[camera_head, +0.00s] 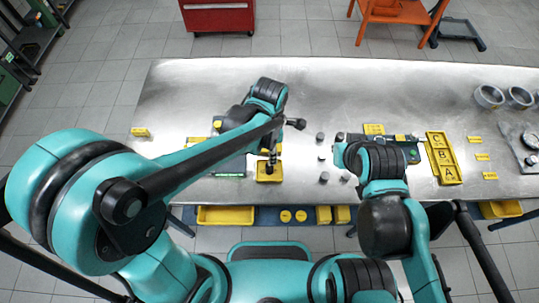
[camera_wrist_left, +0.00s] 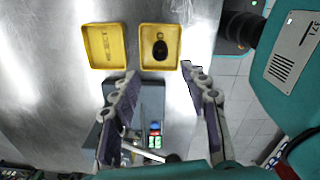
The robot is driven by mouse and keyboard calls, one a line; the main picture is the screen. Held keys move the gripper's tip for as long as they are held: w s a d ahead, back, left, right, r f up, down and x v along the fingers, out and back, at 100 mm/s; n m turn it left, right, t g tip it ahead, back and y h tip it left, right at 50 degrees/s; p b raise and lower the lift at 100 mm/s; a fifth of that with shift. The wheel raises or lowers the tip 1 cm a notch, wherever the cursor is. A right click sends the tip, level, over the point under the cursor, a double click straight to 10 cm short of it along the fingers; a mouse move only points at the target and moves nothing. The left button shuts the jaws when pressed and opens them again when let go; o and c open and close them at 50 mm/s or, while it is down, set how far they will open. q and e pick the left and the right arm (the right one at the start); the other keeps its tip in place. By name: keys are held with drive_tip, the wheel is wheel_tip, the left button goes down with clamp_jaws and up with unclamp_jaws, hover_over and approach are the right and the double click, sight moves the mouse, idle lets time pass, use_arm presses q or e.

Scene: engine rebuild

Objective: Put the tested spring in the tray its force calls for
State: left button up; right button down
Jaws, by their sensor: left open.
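My left gripper (camera_wrist_left: 160,71) is open and empty in the left wrist view, its fingertips apart just short of two yellow trays. The reject tray (camera_wrist_left: 95,61) looks empty. The other tray (camera_wrist_left: 174,62) holds a dark round piece, apparently the spring (camera_wrist_left: 160,49), which partly covers its lettering. This tray also shows in the head view (camera_head: 277,179). The spring tester (camera_wrist_left: 152,105), with a small lit display, lies between the fingers; in the head view the tester (camera_head: 232,165) is partly behind my left arm. The force reading is too small to read. My right gripper's fingers are hidden.
A yellow tray lettered C, B, A (camera_head: 445,158) lies at the right, near small yellow labels. Several small dark cylinders (camera_head: 322,177) stand mid-table. Grey rings (camera_head: 488,96) stand at the far right. The back of the metal table (camera_head: 350,85) is clear.

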use_arm(q)
drive_tip(key=shift+a+r, duration=0.1)
drive_tip(key=shift+r, duration=0.8)
drive_tip(key=s+a+r+m+t, duration=0.2)
drive_tip(key=a+r+m+t, duration=0.1)
drive_tip(key=a+m, duration=0.6)
drive_tip(key=s+a+r+m+t, duration=0.3)
drive_tip(key=a+m, duration=0.5)
drive_tip(key=m, duration=0.3)
wheel_tip(320, 180, up, 2)
drive_tip(key=shift+a+r+m+t, duration=0.25)
drive_tip(key=shift+a+m+t, duration=0.15)
drive_tip(key=shift+t, duration=0.2)
drive_tip(key=shift+s, duration=0.2)
